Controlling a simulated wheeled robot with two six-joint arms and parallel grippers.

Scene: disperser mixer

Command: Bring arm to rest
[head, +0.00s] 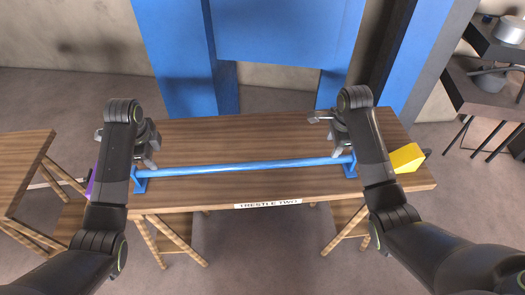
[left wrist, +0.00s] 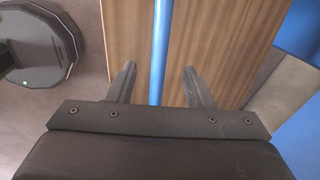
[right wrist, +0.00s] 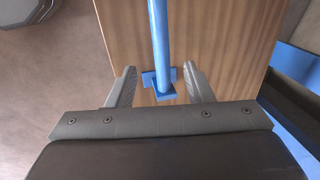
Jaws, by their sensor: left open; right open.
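Both my arms reach over a wooden trestle table (head: 240,135) labelled "TRESTLE TWO". A long blue bar (head: 245,168) rests on blue supports, one at the left end (head: 141,184) and one at the right (head: 349,168). My left gripper (head: 150,150) is open above the bar's left part; in the left wrist view the bar (left wrist: 161,45) passes between the fingertips. My right gripper (head: 328,124) is open near the right end; in the right wrist view the bar (right wrist: 158,35) and its support (right wrist: 160,84) show between the fingers. I see no finger touching the bar.
A yellow block (head: 407,157) is at the table's right end, and a purple piece (head: 93,182) shows at its left end. Blue panels (head: 285,35) stand behind the table. Another wooden table (head: 20,165) is at the left. The table's middle is clear apart from the bar.

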